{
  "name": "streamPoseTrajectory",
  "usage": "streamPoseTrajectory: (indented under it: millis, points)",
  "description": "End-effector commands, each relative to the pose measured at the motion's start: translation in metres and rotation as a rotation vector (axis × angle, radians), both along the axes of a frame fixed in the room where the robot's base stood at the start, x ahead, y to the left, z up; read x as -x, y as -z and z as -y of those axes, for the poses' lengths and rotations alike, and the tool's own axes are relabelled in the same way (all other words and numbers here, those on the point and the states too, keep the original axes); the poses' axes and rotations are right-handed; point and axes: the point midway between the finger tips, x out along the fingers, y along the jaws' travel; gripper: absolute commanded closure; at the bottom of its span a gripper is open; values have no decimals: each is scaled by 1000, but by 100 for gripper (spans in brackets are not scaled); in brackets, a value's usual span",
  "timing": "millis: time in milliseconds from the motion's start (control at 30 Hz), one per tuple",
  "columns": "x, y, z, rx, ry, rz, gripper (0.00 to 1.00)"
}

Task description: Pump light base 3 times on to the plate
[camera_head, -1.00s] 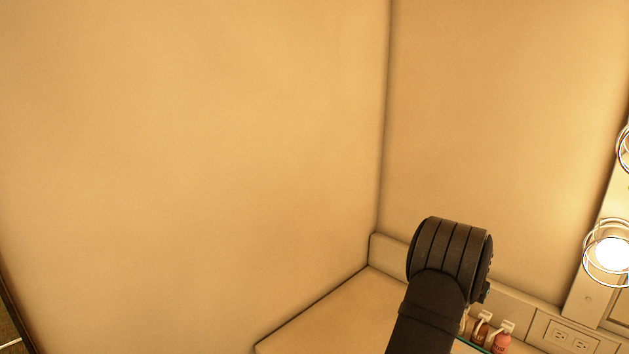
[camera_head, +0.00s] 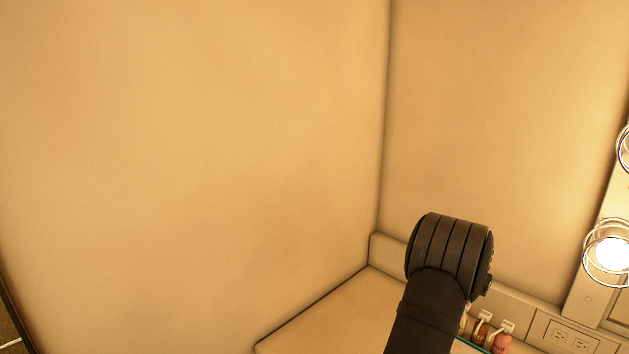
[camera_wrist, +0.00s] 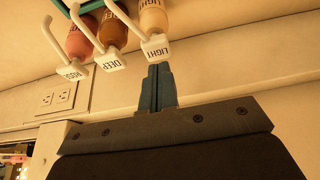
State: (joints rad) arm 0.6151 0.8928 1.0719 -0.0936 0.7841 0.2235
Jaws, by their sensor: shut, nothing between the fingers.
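The light base bottle (camera_wrist: 153,18) is pale cream with a white pump head (camera_wrist: 155,47) reading LIGHT, at the top of the wrist view. My gripper (camera_wrist: 160,67) is shut and empty, its dark blue fingertips right at that pump head's edge. I cannot tell whether they touch it. In the head view my arm hides most of the light bottle and the gripper. A brown bottle (camera_wrist: 112,32) with a DEEP pump head stands beside it, then a pink bottle (camera_wrist: 82,40) whose pump label looks like ROSE. No plate shows in either view.
A wall outlet (camera_head: 570,338) and a lit mirror bulb (camera_head: 611,252) are at the right. The counter's left part is clear.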

Motion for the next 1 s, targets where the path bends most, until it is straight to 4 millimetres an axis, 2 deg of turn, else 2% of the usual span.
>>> streamPoseTrajectory:
  millis: [333,800,1000]
  points:
    - [0,-4,0,1,0,1,100]
    - [0,-50,0,1,0,1,100]
    - [0,-60,0,0,0,0,100]
